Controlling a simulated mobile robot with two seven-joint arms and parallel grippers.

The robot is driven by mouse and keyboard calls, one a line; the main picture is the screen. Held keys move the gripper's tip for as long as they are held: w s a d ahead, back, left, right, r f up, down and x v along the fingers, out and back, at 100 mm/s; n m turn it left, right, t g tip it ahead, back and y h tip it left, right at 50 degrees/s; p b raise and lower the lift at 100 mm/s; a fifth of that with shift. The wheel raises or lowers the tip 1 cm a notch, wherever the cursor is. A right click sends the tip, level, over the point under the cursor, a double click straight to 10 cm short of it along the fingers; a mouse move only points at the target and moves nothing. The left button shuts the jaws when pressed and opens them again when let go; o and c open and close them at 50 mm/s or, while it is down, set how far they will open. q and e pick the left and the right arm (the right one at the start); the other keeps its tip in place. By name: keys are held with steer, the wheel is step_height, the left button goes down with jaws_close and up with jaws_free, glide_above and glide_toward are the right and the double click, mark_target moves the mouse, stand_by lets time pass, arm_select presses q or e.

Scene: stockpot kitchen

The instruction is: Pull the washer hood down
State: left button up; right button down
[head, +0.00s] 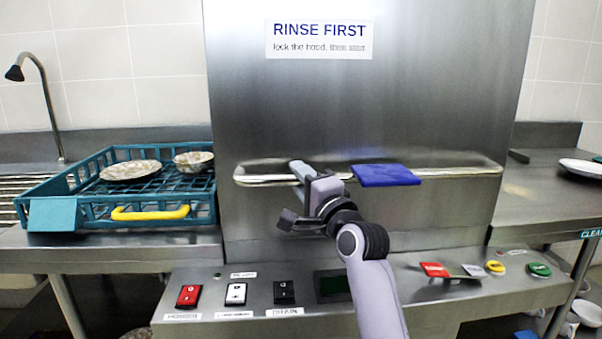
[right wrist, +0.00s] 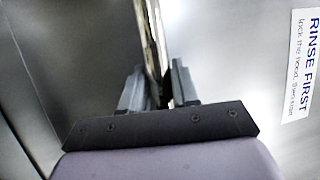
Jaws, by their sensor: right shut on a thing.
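The washer hood (head: 420,90) is a large brushed-steel front filling the middle of the head view, with a "RINSE FIRST" label (head: 319,39). A long horizontal bar handle (head: 455,172) runs across its lower part. My right gripper (head: 302,173) is shut on the handle, left of its middle. In the right wrist view the handle (right wrist: 149,35) runs between the two fingers of the gripper (right wrist: 158,90). A blue cloth (head: 386,175) hangs over the handle just right of the gripper. The hood's lower edge is a little above the control panel. My left gripper is not in view.
A teal rack (head: 85,213) with a plate and bowl stands on the left counter, close beside the hood. The control panel (head: 225,315) below has red, white and black switches and several coloured buttons. A right counter (head: 540,195) holds a white plate.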

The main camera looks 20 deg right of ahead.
steer(key=shift+f, duration=0.4)
steer(key=c, duration=0.9)
jaws_free()
steer(key=shift+r, duration=0.1)
steer(key=v, duration=0.7)
